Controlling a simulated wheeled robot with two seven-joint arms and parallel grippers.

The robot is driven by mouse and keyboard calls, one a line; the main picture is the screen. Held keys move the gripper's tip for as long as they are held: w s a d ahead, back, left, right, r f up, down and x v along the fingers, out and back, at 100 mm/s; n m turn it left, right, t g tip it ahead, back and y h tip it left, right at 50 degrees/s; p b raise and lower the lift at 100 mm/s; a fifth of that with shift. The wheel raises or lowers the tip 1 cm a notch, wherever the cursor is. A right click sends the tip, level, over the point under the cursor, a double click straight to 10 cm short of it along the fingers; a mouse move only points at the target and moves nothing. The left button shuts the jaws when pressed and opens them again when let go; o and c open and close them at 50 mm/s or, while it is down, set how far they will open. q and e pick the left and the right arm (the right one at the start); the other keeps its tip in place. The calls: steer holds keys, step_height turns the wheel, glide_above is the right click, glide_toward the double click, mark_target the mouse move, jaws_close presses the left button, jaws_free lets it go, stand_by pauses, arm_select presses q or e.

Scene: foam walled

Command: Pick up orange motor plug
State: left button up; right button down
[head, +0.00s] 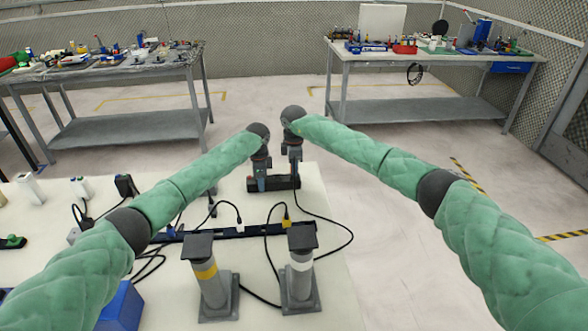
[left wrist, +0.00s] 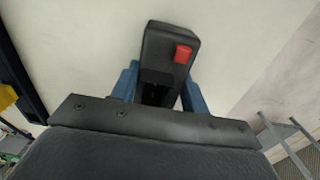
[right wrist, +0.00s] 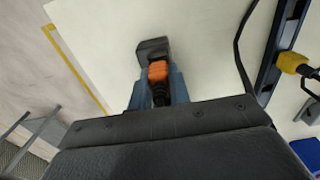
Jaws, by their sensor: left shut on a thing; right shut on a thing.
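The orange motor plug (right wrist: 158,72) shows in the right wrist view between the blue fingers of my right gripper (right wrist: 157,88), which is shut on it. The plug's far end meets a dark block (right wrist: 152,48); I cannot tell how deep it sits. In the left wrist view, my left gripper (left wrist: 155,85) is shut on a black box (left wrist: 172,45) with a red switch (left wrist: 183,54). In the head view the black box (head: 273,185) lies at the far edge of the white table, with my left gripper (head: 260,182) and right gripper (head: 294,178) close together over it. The plug is hidden there.
A dark rail (head: 195,236) with a white plug (head: 240,228) and a yellow plug (head: 286,223) crosses the white table. Two grey posts, yellow-banded (head: 208,280) and white-banded (head: 301,270), stand nearer. Black cables loop around them. Two workbenches stand beyond open floor.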

step_height(320, 180, up, 10)
steer(key=shift+f, duration=0.1)
arm_select(q)
steer(key=o, duration=1.2)
